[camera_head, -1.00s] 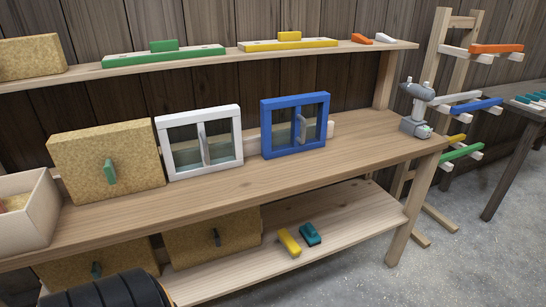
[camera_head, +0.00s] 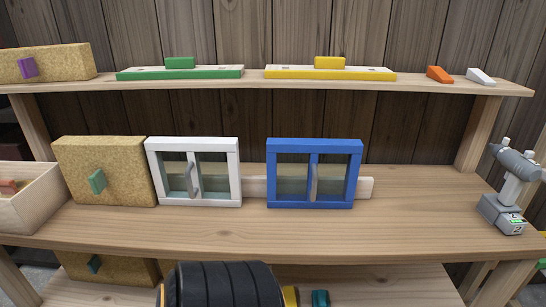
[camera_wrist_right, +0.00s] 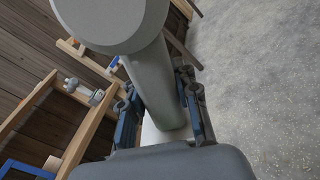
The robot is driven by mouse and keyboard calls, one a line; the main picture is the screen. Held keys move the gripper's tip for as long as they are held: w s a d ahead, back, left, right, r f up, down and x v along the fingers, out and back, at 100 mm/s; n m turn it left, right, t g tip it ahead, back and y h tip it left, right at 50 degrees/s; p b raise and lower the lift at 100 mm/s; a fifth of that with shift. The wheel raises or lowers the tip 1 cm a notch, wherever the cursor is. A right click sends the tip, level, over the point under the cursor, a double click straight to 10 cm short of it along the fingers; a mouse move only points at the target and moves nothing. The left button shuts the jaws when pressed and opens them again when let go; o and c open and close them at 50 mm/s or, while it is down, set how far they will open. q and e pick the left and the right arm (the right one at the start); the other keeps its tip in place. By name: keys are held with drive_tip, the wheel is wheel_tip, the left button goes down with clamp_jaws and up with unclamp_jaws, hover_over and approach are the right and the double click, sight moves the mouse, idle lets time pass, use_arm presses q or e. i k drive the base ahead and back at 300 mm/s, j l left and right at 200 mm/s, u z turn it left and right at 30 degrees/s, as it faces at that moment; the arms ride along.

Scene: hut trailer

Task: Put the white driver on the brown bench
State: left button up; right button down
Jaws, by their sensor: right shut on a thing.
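The brown bench (camera_head: 420,214) is a wooden workbench that spans the head view, with a raised shelf behind. My right gripper (camera_wrist_right: 155,88) is shut around the neck of a pale grey-white driver (camera_wrist_right: 160,75) in the right wrist view. The driver's big round end (camera_wrist_right: 110,15) fills the top of that view. The gripper's fingers hide part of it. Neither this driver nor my right gripper shows in the head view. Another grey driver (camera_head: 512,190) stands upright on the bench's right end. My left gripper is not in view.
A white-framed window (camera_head: 193,203), a blue-framed window (camera_head: 310,204) and a cork panel (camera_head: 105,165) stand along the bench. A pale bin (camera_head: 40,208) is at the left. The bench's front right is clear. The upper shelf (camera_head: 200,84) holds green and yellow pieces.

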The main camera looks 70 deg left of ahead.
sight(442, 215)
drive_tip(key=i+u, duration=0.15)
drive_tip(key=i, duration=0.4)
drive_tip(key=i+l+u, duration=0.2)
drive_tip(key=i, duration=0.3)
drive_tip(key=u, duration=0.8)
